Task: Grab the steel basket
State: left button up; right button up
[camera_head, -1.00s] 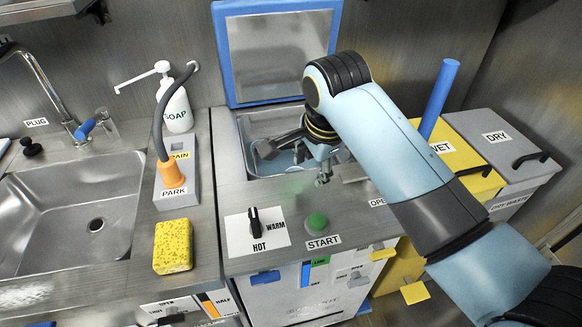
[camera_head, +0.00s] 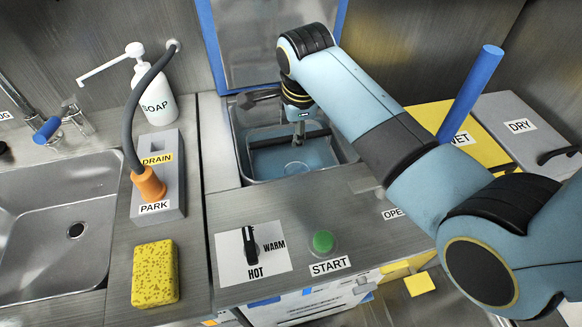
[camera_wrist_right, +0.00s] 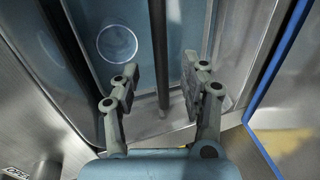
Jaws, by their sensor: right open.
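The steel basket (camera_head: 248,150) sits in the sunken basin behind the START panel, with a bluish inside and a round clear outline at its bottom. My right gripper (camera_head: 299,136) reaches down over it from the right. In the right wrist view my right gripper (camera_wrist_right: 160,82) is open. A dark straight bar, seemingly the basket's handle (camera_wrist_right: 157,45), runs between its two fingers, apart from both. Whether the bar is at fingertip depth I cannot tell. My left gripper is not in view.
A raised blue-framed lid (camera_head: 222,70) stands behind the basin. A soap bottle (camera_head: 153,95), a grey hose holder (camera_head: 172,200) and a yellow sponge (camera_head: 155,273) are on the left. A blue post (camera_head: 470,93) rises at the right near the WET bin (camera_head: 475,150).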

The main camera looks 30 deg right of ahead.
aim_at(291, 137)
jog(key=x, duration=0.2)
jog(key=b+x, duration=0.1)
jog(key=x, duration=0.2)
jog(key=shift+w+a, duration=0.1)
jog(key=shift+a, duration=0.05)
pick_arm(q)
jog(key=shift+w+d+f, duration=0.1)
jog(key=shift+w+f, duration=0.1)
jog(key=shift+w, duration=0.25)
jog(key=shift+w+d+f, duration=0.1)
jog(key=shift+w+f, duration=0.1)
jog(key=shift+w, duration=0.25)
pick_arm(e)
jog(key=shift+c, duration=0.9)
grip_shut()
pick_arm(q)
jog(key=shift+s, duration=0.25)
